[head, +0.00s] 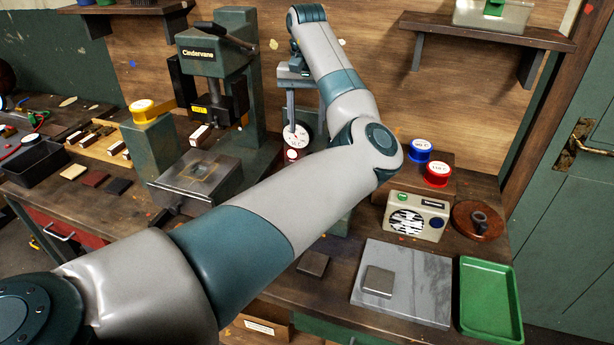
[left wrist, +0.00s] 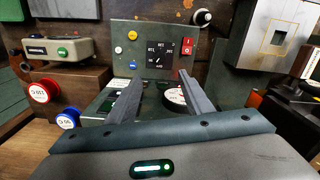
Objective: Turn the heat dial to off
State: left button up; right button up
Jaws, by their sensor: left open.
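In the left wrist view, an upright grey-green panel carries a dark square dial plate (left wrist: 160,53) with small white labels around a dark centre. A short pale mark shows near the dial's middle; I cannot tell for sure which label it points to. My left gripper (head: 300,112) points down at the back of the bench in the head view. In the left wrist view its two fingers (left wrist: 159,78) are apart with nothing between their tips, and the dial plate lies beyond them. The head view hides the dial plate behind my left arm. My right gripper is out of view.
A round white gauge (head: 296,135) stands by the fingers. A red switch (left wrist: 187,47) and a yellow button (left wrist: 133,36) flank the dial plate. The green press (head: 215,75) stands left.

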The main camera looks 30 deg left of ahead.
pick_arm(q)
notch_tip(320, 180, down, 17)
jog(key=p, duration=0.4)
jog(key=shift+f, duration=0.2)
dwell(0.3)
jog(key=c, duration=1.1)
